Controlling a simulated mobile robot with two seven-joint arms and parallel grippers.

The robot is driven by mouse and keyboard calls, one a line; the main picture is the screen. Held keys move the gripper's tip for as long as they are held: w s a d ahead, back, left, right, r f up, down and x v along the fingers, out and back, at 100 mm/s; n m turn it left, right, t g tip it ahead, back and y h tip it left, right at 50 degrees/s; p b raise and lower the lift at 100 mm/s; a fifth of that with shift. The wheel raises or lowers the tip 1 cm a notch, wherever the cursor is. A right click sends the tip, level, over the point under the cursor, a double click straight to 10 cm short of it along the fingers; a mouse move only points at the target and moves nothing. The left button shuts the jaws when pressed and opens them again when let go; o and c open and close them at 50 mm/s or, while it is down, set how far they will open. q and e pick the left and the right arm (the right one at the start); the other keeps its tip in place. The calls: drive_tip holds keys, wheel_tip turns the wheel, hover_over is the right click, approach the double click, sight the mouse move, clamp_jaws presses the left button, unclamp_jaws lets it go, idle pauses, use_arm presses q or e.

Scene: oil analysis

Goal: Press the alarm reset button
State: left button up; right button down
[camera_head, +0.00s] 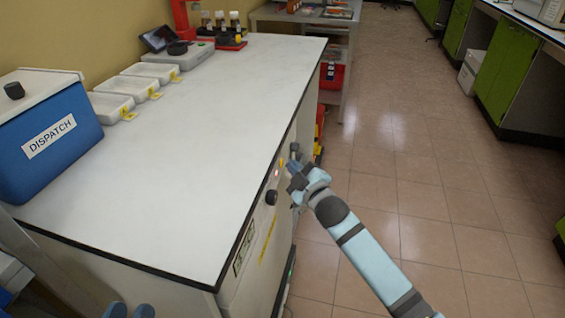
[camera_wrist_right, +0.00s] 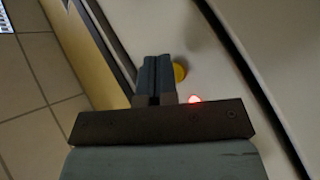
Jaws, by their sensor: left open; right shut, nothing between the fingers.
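A yellow round button (camera_wrist_right: 179,72) is on the pale front panel in the right wrist view, partly hidden behind my fingers. A small glowing red light (camera_wrist_right: 194,99) is on the same panel close by. My right gripper (camera_wrist_right: 152,60) is shut and empty, its tips beside the yellow button; I cannot tell if they touch it. In the head view my right gripper (camera_head: 292,172) is at the cabinet front, below the countertop edge.
The white countertop (camera_head: 190,150) carries a blue DISPATCH box (camera_head: 50,145), several white trays (camera_head: 145,71) and a device with a dark screen (camera_head: 160,38). A black knob (camera_head: 271,197) sticks out of the cabinet front near my right gripper.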

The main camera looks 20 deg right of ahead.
drive_tip(key=shift+w+a, duration=0.2)
drive_tip(key=shift+a, duration=0.1)
idle(0.5)
drive_tip(key=shift+d, duration=0.1)
drive_tip(key=shift+s+d+p, duration=0.45)
drive_tip(key=shift+d+p, duration=0.1)
drive_tip(key=shift+p, duration=0.1)
drive_tip(key=s+d+p, duration=0.1)
drive_tip(key=d, duration=0.1)
drive_tip(key=s+d+p, duration=0.1)
drive_tip(key=s+d, duration=0.1)
idle(0.6)
idle(0.6)
